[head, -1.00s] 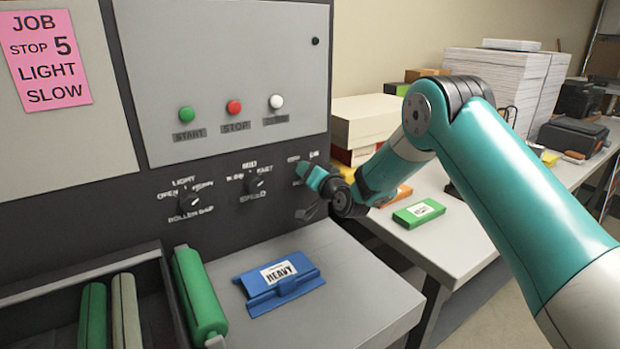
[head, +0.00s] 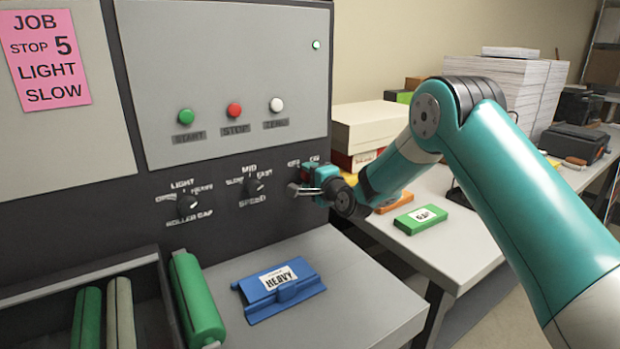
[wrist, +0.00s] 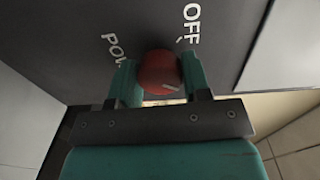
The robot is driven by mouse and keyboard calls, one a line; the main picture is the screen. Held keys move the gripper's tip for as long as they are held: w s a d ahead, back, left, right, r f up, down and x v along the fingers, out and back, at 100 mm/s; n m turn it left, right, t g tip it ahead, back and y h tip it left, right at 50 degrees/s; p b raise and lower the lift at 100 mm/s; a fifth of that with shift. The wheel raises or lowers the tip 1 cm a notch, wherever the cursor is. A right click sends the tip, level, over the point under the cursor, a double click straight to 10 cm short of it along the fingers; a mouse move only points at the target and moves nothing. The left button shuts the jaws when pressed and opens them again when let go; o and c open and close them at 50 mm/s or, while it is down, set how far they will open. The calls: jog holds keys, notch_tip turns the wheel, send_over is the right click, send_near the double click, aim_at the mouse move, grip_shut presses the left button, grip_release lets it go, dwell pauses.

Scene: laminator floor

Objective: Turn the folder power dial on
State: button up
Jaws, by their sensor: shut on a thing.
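The red folder power dial (wrist: 158,70) is on the dark panel in the wrist view, with the labels "OFF" and part of "POWER" beside it. My gripper (wrist: 160,80) is shut on the dial, one finger on each side. A short pale mark shows on the dial's lower right. In the head view my gripper (head: 308,183) is at the panel's right end, below "OFF" and "ON" lettering, and mostly covers the dial. The small indicator lamp (head: 316,45) at the upper right of the grey panel is lit pale.
The roller gap dial (head: 188,206) and speed dial (head: 254,188) are left of my gripper. Green, red and white buttons (head: 234,109) sit above. A green box (head: 421,219) is on the right table.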

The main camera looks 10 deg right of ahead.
jog(key=shift+d+m, duration=0.1)
jog(key=shift+m, duration=0.7)
jog(key=o, duration=0.9)
jog(key=b+v, duration=0.8)
jog(key=v, duration=0.9)
jog(key=shift+s, duration=0.2)
jog(key=shift+r, duration=0.1)
